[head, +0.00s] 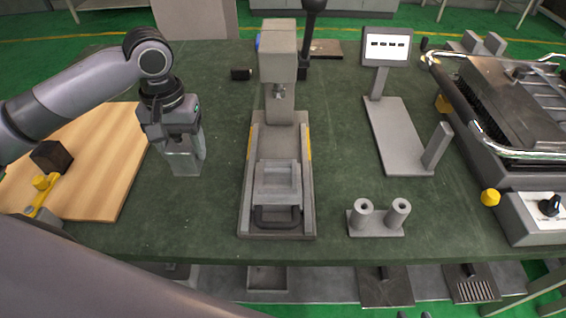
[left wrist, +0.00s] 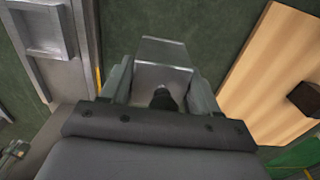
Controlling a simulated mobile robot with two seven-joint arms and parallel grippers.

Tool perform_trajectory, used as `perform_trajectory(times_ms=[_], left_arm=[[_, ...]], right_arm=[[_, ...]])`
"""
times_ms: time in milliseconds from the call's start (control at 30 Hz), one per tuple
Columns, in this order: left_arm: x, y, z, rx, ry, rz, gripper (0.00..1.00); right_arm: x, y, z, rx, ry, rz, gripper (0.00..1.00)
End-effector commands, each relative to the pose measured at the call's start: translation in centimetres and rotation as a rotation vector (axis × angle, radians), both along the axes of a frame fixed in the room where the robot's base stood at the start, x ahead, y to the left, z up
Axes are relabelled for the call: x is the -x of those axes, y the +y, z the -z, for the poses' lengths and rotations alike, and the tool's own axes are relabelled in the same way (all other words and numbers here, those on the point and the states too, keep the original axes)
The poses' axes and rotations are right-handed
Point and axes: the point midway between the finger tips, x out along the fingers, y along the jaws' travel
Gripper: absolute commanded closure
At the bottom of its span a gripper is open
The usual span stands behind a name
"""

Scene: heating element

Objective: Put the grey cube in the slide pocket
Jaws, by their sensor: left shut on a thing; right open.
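My left gripper (head: 184,150) points down and is shut on the grey cube (head: 183,163), holding it above the green worktop left of the press. In the left wrist view the grey cube (left wrist: 163,50) sits between the two fingers (left wrist: 160,85). The slide (head: 278,180), a grey block with a recessed pocket and a dark handle in front, lies in the press bed (head: 248,205) to the right of the gripper. Part of the slide also shows at the upper left of the left wrist view (left wrist: 48,28). I cannot see clearly into the pocket. My right gripper is not in view.
The press column (head: 278,70) with its ram stands behind the slide. A wooden board (head: 100,160) with a dark block (head: 52,156) is at the left. A two-tube holder (head: 376,222) and a display stand (head: 395,140) are on the right. Worktop between board and press is clear.

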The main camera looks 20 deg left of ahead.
Motion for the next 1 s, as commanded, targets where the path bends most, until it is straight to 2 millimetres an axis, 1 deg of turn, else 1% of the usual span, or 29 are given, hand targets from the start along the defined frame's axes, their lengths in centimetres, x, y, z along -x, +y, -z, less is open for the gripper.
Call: perform_trajectory(times_ms=[67, 167, 600, 800, 900, 1000], left_arm=[[-0.2, -0.5, -0.1, 0.002, -0.003, 0.003, 0.97], [-0.6, -2.0, -0.2, 0.004, -0.003, 0.005, 0.97], [-3.3, -11.3, -0.3, 0.003, -0.003, 0.005, 0.97], [-4.4, -15.2, -0.3, 0.001, -0.003, 0.003, 0.97], [-4.8, -16.5, -0.2, 0.001, -0.002, 0.001, 0.97], [-5.0, -17.2, -0.2, 0.001, -0.003, 0.001, 0.97]], right_arm=[[0.0, 0.0, -0.1, 0.0, 0.0, 0.0, 0.57], [0.0, 0.0, -0.2, 0.0, 0.001, 0.0, 0.57], [0.1, 0.0, -0.8, -0.001, 0.003, 0.0, 0.57], [0.1, 0.0, -1.0, 0.0, 0.003, -0.001, 0.57], [0.1, 0.0, -1.1, 0.0, 0.003, -0.001, 0.57], [0.1, 0.0, -1.1, 0.0, 0.003, -0.001, 0.57]])
